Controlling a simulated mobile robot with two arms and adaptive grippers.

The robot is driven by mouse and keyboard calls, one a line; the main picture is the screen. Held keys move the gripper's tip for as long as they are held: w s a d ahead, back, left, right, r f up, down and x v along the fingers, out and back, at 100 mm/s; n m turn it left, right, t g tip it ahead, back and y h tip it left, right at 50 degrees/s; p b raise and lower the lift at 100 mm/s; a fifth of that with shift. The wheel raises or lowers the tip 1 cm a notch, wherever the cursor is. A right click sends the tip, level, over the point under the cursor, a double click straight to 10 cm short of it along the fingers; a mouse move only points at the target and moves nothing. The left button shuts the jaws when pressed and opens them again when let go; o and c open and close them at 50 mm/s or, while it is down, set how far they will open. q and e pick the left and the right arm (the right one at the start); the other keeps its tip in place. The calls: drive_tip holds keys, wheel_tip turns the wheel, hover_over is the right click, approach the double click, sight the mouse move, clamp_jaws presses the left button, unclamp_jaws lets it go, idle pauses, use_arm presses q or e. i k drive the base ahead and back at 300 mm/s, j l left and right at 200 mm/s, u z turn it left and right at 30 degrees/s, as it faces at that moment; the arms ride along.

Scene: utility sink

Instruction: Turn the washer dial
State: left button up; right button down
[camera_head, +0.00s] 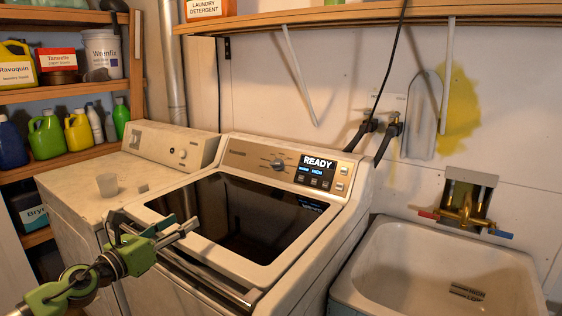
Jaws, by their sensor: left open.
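The washer (267,272) stands in the middle with its dark glass lid closed. A display right of the dial reads READY. My left gripper (182,229) reaches in from the lower left and is open and empty. In the picture it lies over the front left part of the washer top, well short of the dial and apart from it. My right gripper is not in view.
Shelves with bottles (46,135) line the left wall. A utility sink (385,300) with a brass faucet (462,212) is at right. A shelf (300,20) overhangs the back. The space above the lid looks clear.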

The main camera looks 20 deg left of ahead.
sight(277, 164)
drive_tip(key=i+l, duration=0.2)
drive_tip(key=i, duration=0.35)
drive_tip(key=i+l, duration=0.2)
drive_tip(key=i, duration=0.3)
